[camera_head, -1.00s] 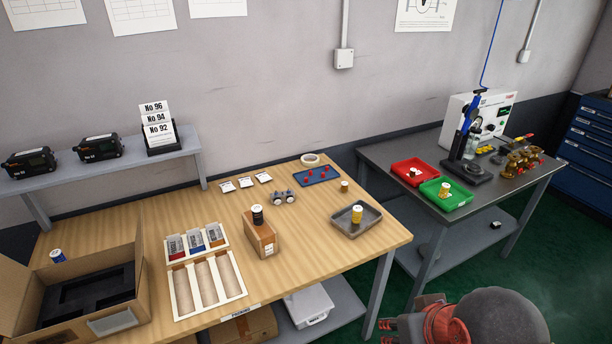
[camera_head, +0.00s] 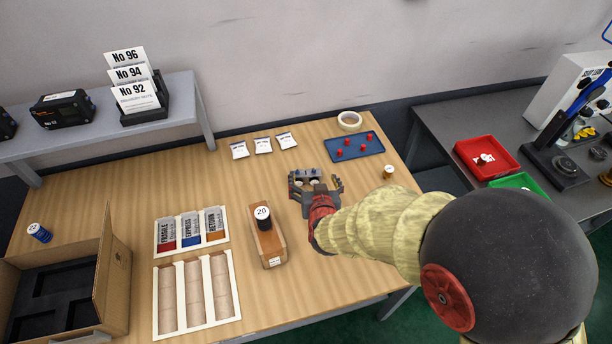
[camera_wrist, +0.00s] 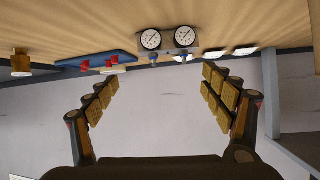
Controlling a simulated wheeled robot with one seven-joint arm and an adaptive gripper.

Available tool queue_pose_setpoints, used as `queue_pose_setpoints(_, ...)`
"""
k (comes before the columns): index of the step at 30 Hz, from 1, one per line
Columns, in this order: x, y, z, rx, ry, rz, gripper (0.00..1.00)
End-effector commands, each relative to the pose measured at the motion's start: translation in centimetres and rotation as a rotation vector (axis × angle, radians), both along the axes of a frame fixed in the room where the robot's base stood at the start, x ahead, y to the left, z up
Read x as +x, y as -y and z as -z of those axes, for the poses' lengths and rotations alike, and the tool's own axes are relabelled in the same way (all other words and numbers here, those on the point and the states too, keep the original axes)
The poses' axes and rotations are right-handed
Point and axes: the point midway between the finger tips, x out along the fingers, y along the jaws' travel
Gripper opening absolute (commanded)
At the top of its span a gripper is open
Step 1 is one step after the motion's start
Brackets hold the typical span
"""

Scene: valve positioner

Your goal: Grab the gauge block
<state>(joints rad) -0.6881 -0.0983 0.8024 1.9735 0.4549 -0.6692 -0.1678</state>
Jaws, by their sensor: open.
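The gauge block (camera_head: 306,174) is a small grey block with two round white dials. In the wrist view the gauge block (camera_wrist: 168,40) shows both dials, just past the fingertips. My gripper (camera_head: 315,180) is open and empty, with its fingers spread around the near side of the block in the head view. In the wrist view my gripper (camera_wrist: 160,76) has a finger on each side, apart from the block. My arm hides part of the table.
A blue tray (camera_head: 340,156) with several red pieces stands behind and right. A small brass cylinder (camera_head: 389,172) is to the right. A wooden block (camera_head: 268,246) with a black-and-white cylinder stands left. Several white packets (camera_head: 263,145) lie behind.

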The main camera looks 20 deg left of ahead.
Motion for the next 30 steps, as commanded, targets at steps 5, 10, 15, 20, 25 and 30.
queue_pose_setpoints(5, -0.9, -1.9, 2.9, -0.017, 0.072, -0.004, 0.94)
queue_pose_setpoints(10, 0.1, -2.4, 3.8, -0.019, 0.091, -0.002, 0.97)
queue_pose_setpoints(15, 1.6, -2.9, 4.4, -0.019, 0.090, -0.002, 0.97)
queue_pose_setpoints(20, 3.7, -3.2, 5.1, -0.018, 0.091, -0.002, 0.97)
queue_pose_setpoints(25, 5.5, -3.8, 5.8, -0.019, 0.089, -0.002, 0.97)
queue_pose_setpoints(30, 6.1, -4.1, 5.9, -0.019, 0.089, -0.003, 0.97)
